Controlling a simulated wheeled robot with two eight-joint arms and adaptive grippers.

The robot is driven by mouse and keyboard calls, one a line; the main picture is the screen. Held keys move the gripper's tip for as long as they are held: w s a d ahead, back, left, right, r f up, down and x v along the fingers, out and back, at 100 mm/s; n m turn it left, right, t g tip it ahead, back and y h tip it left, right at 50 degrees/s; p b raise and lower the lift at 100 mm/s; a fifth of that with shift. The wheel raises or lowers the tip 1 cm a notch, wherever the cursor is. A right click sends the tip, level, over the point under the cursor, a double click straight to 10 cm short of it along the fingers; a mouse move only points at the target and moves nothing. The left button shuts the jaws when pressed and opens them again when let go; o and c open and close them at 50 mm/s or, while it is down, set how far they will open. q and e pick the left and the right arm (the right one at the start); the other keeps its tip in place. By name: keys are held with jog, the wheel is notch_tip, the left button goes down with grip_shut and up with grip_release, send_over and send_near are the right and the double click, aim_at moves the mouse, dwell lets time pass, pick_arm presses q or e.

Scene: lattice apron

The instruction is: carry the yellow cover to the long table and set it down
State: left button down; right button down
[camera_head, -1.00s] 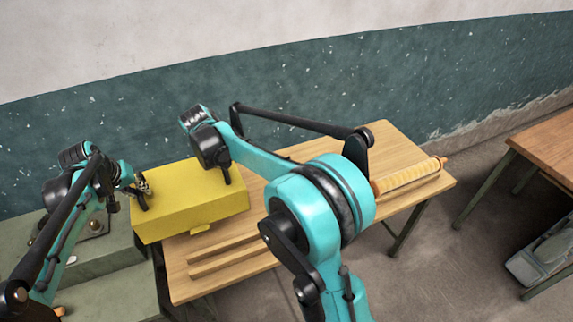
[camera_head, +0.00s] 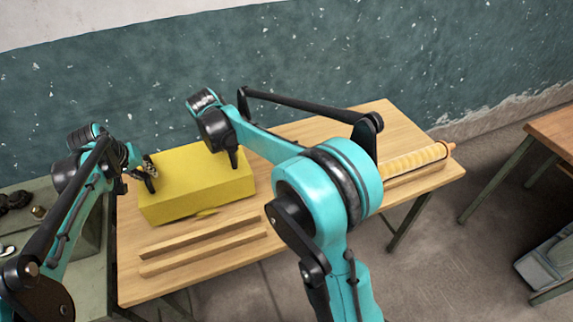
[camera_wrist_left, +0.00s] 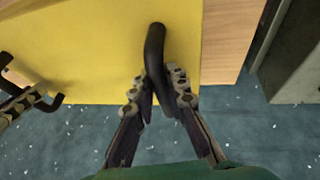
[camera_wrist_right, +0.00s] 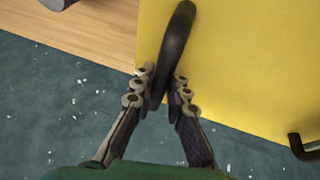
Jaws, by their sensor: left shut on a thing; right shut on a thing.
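The yellow cover (camera_head: 195,182) is a box-shaped lid at the left end of the long wooden table (camera_head: 290,132). I cannot tell whether its lower edge touches the tabletop. My left gripper (camera_head: 150,176) is at the cover's left end; in the left wrist view (camera_wrist_left: 160,92) it is shut on a black bar handle (camera_wrist_left: 154,50). My right gripper (camera_wrist_right: 160,90) is shut on another black handle (camera_wrist_right: 176,40) of the cover. In the head view my right arm partly hides that grip.
Two wooden strips (camera_head: 203,246) lie on the table in front of the cover. A ribbed yellow roller (camera_head: 412,160) lies at the right end. A green-grey bench (camera_head: 92,235) stands left, and another wooden table (camera_head: 558,140) stands far right.

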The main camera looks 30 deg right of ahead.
pick_arm(q)
jog(key=shift+r, duration=0.15)
pick_arm(e)
jog(key=shift+r, duration=0.15)
pick_arm(q)
jog(key=shift+f, duration=0.2)
pick_arm(e)
jog(key=shift+f, duration=0.25)
